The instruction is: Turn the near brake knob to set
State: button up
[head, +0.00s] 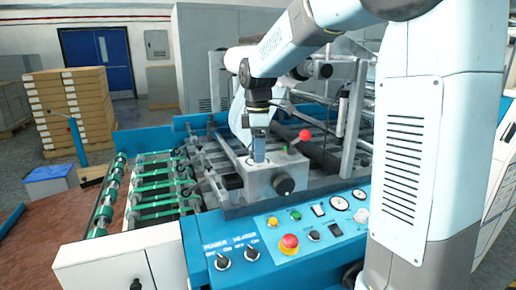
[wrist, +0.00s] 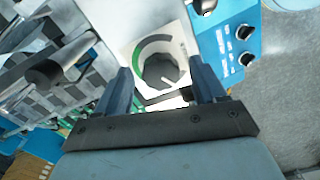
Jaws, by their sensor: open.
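A dark grey faceted knob (wrist: 157,70) with a small white pointer mark sits on a pale plate in the wrist view. The mark lies toward its lower right. A dial arc, part dark and part green, curves around the knob's upper and left side. My gripper (wrist: 160,76) is open, with one finger on each side of the knob; I cannot tell whether they touch it. In the head view my gripper (head: 259,153) points down at the top of a grey box (head: 262,184), and hides the knob there.
A black round knob (head: 285,186) sticks out of the box's front. A red ball (head: 306,135) stands just right of my gripper. The blue control panel (head: 265,251) with switches, a red button and gauges is in front. Green-banded rollers (head: 160,188) lie to the left.

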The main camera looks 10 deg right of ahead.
jog(key=shift+c, duration=0.4)
jog(key=c, duration=1)
